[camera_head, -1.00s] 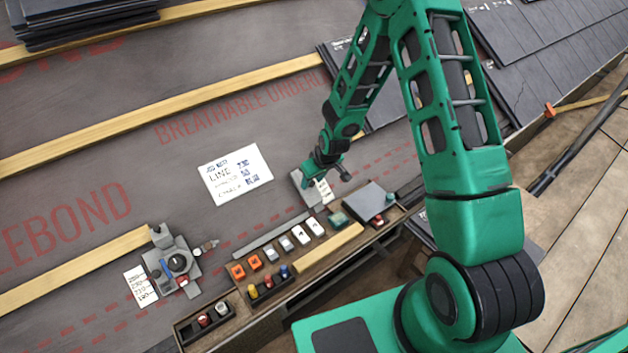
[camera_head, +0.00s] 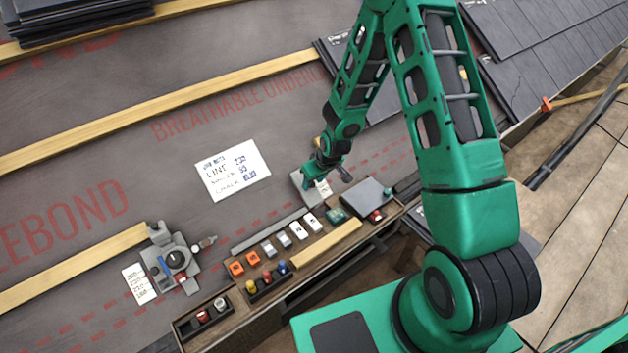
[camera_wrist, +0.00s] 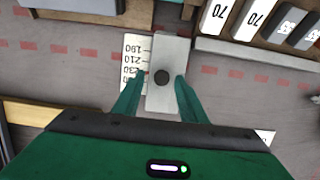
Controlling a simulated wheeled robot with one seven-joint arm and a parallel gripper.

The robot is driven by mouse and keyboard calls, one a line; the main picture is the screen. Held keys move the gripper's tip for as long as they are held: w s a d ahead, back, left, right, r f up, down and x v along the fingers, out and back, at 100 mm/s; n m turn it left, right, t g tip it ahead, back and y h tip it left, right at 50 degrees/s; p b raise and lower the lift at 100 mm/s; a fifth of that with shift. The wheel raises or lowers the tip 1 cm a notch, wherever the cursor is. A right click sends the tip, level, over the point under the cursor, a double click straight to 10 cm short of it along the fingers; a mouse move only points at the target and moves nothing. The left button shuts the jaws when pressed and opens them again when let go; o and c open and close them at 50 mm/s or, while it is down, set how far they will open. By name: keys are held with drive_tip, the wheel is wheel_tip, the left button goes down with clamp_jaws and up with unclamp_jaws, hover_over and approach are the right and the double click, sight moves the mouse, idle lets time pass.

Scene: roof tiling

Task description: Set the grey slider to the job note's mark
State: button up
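The grey slider piece (camera_wrist: 168,50) with a round black knob (camera_wrist: 162,77) lies below my gripper (camera_wrist: 160,80) in the wrist view. My two green fingers are apart, one on each side of the knob; contact is not visible. A white scale card (camera_wrist: 135,60) lies left of the slider, with upside-down figures including 190, 210 and 230. In the head view my gripper (camera_head: 322,176) is over this grey piece (camera_head: 298,180) and hides part of it. The job note (camera_head: 232,170) lies on the underlay to the left; its "LINE" row shows, but its figures are too blurred to read surely.
A wooden tray (camera_head: 235,325) with coloured pieces and labelled blocks runs along the front. A grey dial device (camera_head: 175,262) with its own number card (camera_head: 139,284) stands at the left. Wooden battens (camera_head: 150,115) cross the underlay. Roof tiles (camera_head: 540,45) lie at upper right.

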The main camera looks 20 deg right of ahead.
drive_tip(key=shift+r, duration=0.1)
drive_tip(key=shift+s+r, duration=0.1)
drive_tip(key=shift+r, duration=0.1)
drive_tip(key=v, duration=1)
